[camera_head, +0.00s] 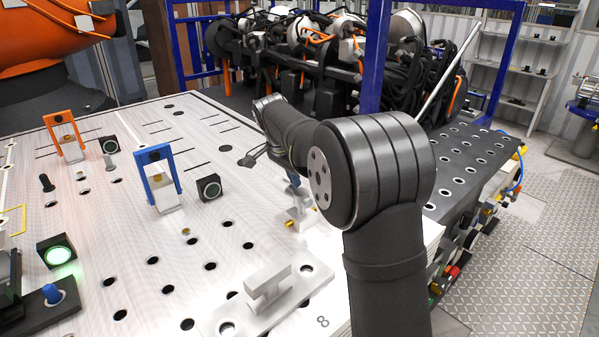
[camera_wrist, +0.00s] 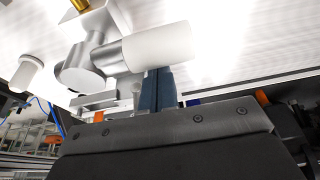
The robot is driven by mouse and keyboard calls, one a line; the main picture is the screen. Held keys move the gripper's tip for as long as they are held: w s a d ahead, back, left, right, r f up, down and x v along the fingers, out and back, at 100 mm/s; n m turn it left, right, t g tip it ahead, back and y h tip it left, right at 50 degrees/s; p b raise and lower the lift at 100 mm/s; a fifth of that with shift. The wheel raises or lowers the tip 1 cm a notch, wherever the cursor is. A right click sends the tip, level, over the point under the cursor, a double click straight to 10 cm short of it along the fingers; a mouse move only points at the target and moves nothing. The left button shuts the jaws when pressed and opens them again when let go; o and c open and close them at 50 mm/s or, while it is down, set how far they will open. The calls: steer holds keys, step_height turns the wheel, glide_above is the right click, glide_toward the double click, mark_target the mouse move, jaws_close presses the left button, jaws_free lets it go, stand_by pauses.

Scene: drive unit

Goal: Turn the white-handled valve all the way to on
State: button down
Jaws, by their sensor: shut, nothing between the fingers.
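The white-handled valve (camera_head: 298,212) stands near the right edge of the white perforated table, partly hidden by my arm. In the wrist view its white cylindrical handle (camera_wrist: 160,46) sticks out to the right from a metal collar and a round grey hub (camera_wrist: 82,68). My gripper (camera_wrist: 158,88) is shut, with its blue fingers together and nothing between them. The fingertips are right at the handle's lower side in the wrist view; I cannot tell whether they touch it. In the head view my gripper (camera_head: 293,178) is just above the valve, mostly hidden by the wrist.
A blue toggle clamp (camera_head: 160,180) and an orange one (camera_head: 64,136) stand to the left. A green-lit button box (camera_head: 57,252) and a blue knob (camera_head: 52,294) are at front left.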

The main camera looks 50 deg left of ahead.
steer(key=shift+s+r, duration=0.1)
steer(key=shift+s, duration=0.35)
steer(key=shift+s, duration=0.1)
